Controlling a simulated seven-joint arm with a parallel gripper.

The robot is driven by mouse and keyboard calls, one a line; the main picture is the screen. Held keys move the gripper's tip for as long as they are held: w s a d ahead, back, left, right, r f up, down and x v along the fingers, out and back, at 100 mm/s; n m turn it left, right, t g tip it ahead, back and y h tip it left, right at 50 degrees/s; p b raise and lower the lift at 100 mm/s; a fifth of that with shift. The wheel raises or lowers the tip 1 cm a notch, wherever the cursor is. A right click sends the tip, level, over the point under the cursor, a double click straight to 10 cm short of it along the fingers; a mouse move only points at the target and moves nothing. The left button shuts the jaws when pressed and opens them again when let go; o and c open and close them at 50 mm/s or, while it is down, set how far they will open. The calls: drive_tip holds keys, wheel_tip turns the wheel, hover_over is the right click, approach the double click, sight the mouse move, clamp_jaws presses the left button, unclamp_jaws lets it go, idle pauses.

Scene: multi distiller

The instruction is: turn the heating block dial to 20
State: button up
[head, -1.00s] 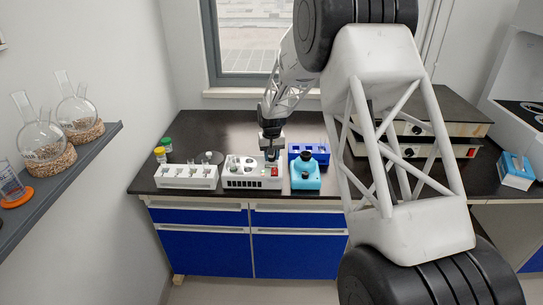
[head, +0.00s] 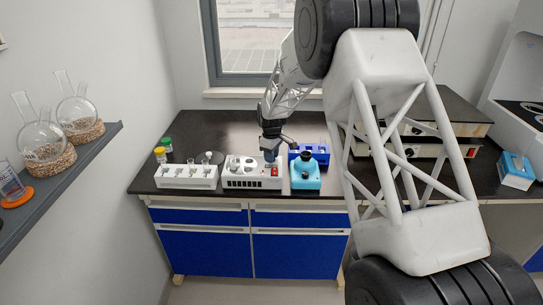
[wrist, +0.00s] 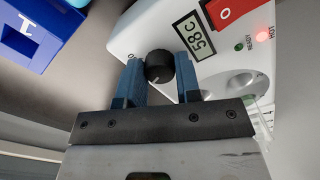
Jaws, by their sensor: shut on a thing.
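The heating block (head: 238,184) is a white box on the bench in the head view. In the wrist view, its white front panel (wrist: 145,30) fills the upper middle. Its black dial (wrist: 159,66), a round knob with a light mark, sits between the two blue fingertips of my gripper (wrist: 160,76), which is shut on it. The small display (wrist: 194,35) shows tilted digits that look like 58 with a C. In the head view, my gripper (head: 270,158) is at the right end of the block, and the dial cannot be made out there.
A red switch (wrist: 226,10) and a lit red lamp are near the display. A turquoise device (head: 305,174) stands close right of the block, with a blue rack (head: 319,151) behind it. A white tube rack (head: 186,177) stands left.

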drive_tip(key=n, duration=0.5)
idle(0.5)
drive_tip(key=o, duration=0.9)
drive_tip(key=shift+r, duration=0.1)
drive_tip(key=shift+r, duration=3.85)
